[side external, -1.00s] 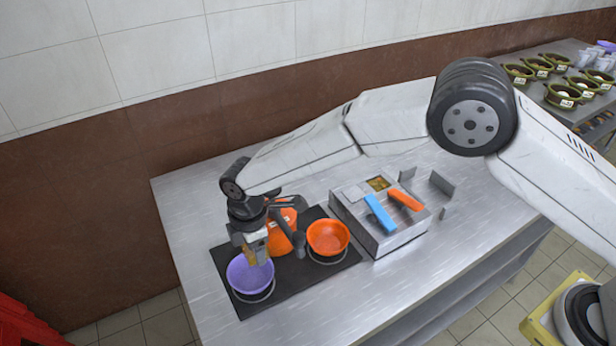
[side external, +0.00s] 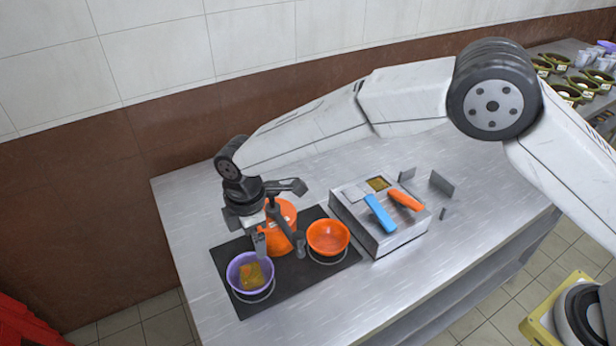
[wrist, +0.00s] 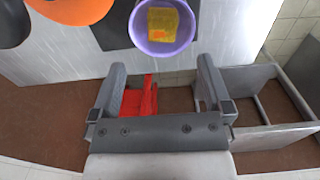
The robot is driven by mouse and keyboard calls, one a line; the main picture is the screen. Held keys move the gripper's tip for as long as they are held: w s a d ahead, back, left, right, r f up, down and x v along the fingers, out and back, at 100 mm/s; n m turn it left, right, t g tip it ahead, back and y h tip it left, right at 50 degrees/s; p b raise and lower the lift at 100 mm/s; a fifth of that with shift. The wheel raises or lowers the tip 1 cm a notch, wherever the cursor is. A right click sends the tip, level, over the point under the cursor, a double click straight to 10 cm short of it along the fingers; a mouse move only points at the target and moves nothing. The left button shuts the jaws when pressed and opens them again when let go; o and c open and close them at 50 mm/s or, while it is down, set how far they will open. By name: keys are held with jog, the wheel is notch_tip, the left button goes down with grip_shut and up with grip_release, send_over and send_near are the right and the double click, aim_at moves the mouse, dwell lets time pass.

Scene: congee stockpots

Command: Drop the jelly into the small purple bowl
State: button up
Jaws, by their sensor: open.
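The small purple bowl (side external: 237,272) stands on the black mat at the front left of the table. The yellow-orange jelly (side external: 251,275) lies inside it. In the wrist view the jelly (wrist: 162,22) lies within the purple bowl (wrist: 145,44), near the top edge. My gripper (side external: 280,245) is open and empty, above and behind the bowl and clear of the jelly. In the wrist view my gripper (wrist: 161,80) shows its two fingers spread wide with nothing between them.
A larger orange pot (side external: 284,218) stands behind my gripper and is partly hidden by it. An orange bowl (side external: 328,237) sits on the black mat (side external: 300,282). A metal box (side external: 384,240) with a blue handle (side external: 380,214) and an orange handle (side external: 404,199) stands to the right.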

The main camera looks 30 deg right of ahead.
jog(key=shift+r, duration=1.85)
jog(key=shift+d, duration=0.15)
jog(key=s+d+r+m+t, duration=0.15)
jog(key=d+m, duration=0.35)
jog(key=d, duration=0.5)
jog(key=s+d+r+m, duration=0.2)
jog(key=d+m, duration=0.2)
jog(key=d, duration=0.6)
jog(key=s+d+f+m+t, duration=0.1)
jog(key=s+d+m, duration=0.8)
jog(key=s+d, duration=0.4)
jog(key=shift+s+d, duration=0.25)
jog(key=shift+s, duration=0.2)
